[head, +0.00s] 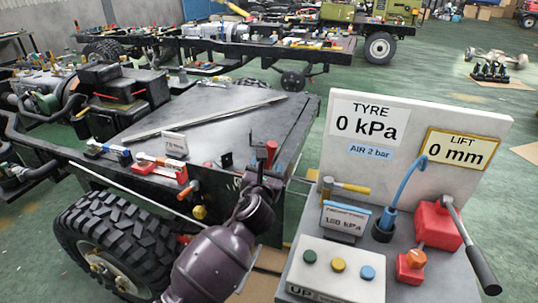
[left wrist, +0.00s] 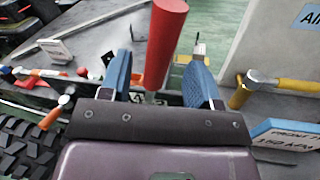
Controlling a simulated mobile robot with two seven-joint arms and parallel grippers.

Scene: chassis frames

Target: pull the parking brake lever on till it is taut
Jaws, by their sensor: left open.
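The parking brake lever shows as a red upright handle (head: 271,152) at the right end of the chassis deck, just beyond my left gripper (head: 264,178). In the left wrist view the red handle (left wrist: 166,38) stands large between the two blue fingers of my left gripper (left wrist: 161,66). The fingers are apart, with a gap visible on each side of the handle, so the gripper is open and not clamped on it. The lever's lower end is partly hidden by the gripper body. My right gripper is in neither view.
A grey bench (head: 408,262) at the right carries a button box (head: 335,272), a red jack (head: 436,226) with a long handle and a sign panel (head: 400,110). A tyre (head: 118,245) stands at the lower left. A hammer (left wrist: 275,84) lies right of the fingers.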

